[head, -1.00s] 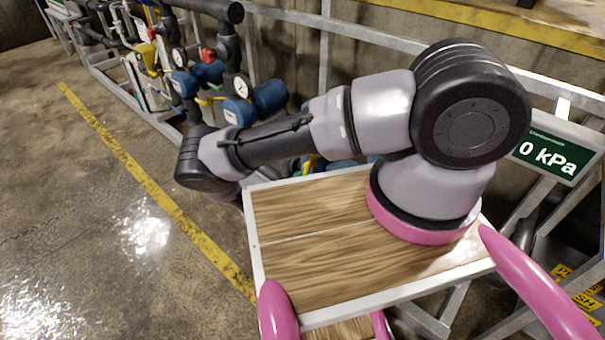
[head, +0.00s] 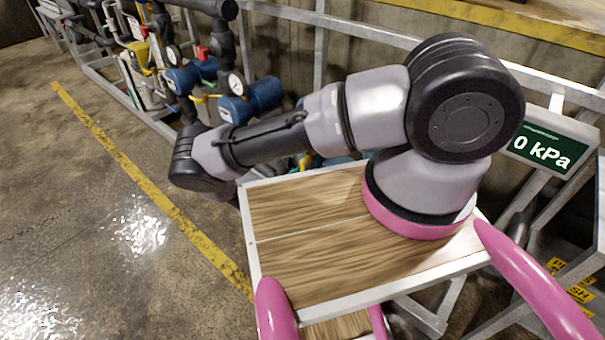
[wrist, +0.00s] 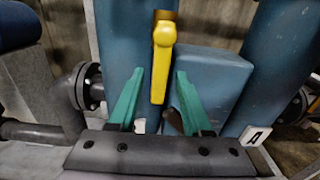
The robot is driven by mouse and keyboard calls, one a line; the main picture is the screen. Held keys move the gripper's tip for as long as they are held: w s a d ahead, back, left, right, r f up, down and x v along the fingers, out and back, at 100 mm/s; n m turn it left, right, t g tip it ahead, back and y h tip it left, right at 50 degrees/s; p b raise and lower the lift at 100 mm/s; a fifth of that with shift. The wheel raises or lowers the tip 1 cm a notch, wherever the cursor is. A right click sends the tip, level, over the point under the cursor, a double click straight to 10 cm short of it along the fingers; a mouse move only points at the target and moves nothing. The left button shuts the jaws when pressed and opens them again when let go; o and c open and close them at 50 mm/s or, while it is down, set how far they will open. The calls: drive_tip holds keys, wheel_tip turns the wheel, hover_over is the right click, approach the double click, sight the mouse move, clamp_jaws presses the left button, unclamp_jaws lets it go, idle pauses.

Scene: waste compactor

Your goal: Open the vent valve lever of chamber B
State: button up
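A yellow lever (wrist: 161,58) stands nearly upright in the wrist view, in front of blue tanks. My gripper (wrist: 159,75) has two green fingers, spread apart, one on each side of the lever in the picture. Gaps show between the lever and both fingers, so it is not gripped. The depth between lever and fingertips is hard to tell. A white tag with the letter A (wrist: 257,134) shows at the lower right; no B label is readable. In the head view, my gripper is hidden beyond my arm.
A dark flanged pipe (wrist: 88,88) is left of the fingers, and a blue tank (wrist: 286,60) is on the right. In the head view, blue pumps with gauges (head: 252,99) line the metal frame. A display (head: 546,150) reads 0 kPa. The floor (head: 80,210) at left is clear.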

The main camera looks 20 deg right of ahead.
drive_tip(key=shift+a, duration=0.1)
drive_tip(key=v, duration=1)
drive_tip(key=shift+s+a, duration=0.25)
